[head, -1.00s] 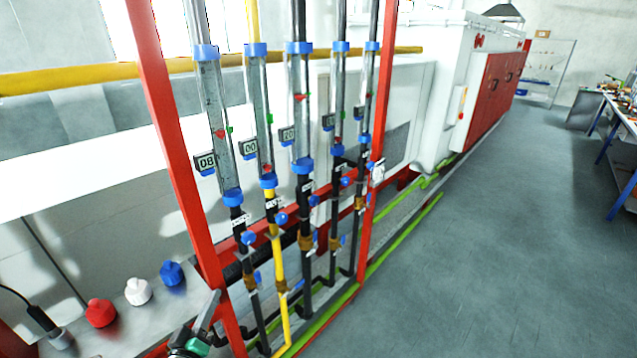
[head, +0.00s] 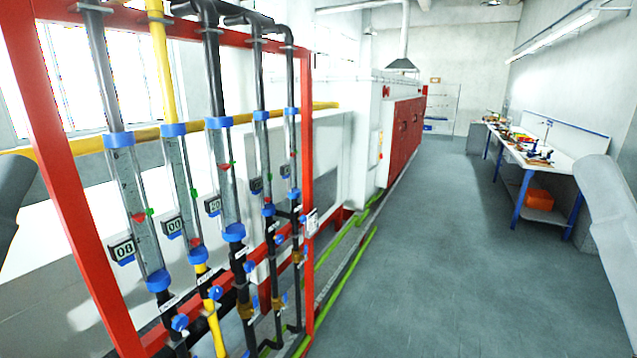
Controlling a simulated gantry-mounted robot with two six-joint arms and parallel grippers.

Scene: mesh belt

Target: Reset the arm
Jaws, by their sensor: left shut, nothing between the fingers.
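Part of my left arm shows as a dark grey link at the left edge of the head view. Part of my right arm shows as a light grey link at the right edge. Neither gripper's fingers can be seen. The flow meter rack (head: 68,190) with its red frame stands at the left, between my arms. Its clear tubes have blue collars and small digital displays, such as the one at the lower left (head: 123,250).
A white and red machine (head: 400,135) stretches away behind the rack. A workbench (head: 545,170) with blue legs and an orange bin (head: 539,201) stands at the right. Green rails (head: 345,280) run along the floor. The grey floor (head: 450,270) in the middle is clear.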

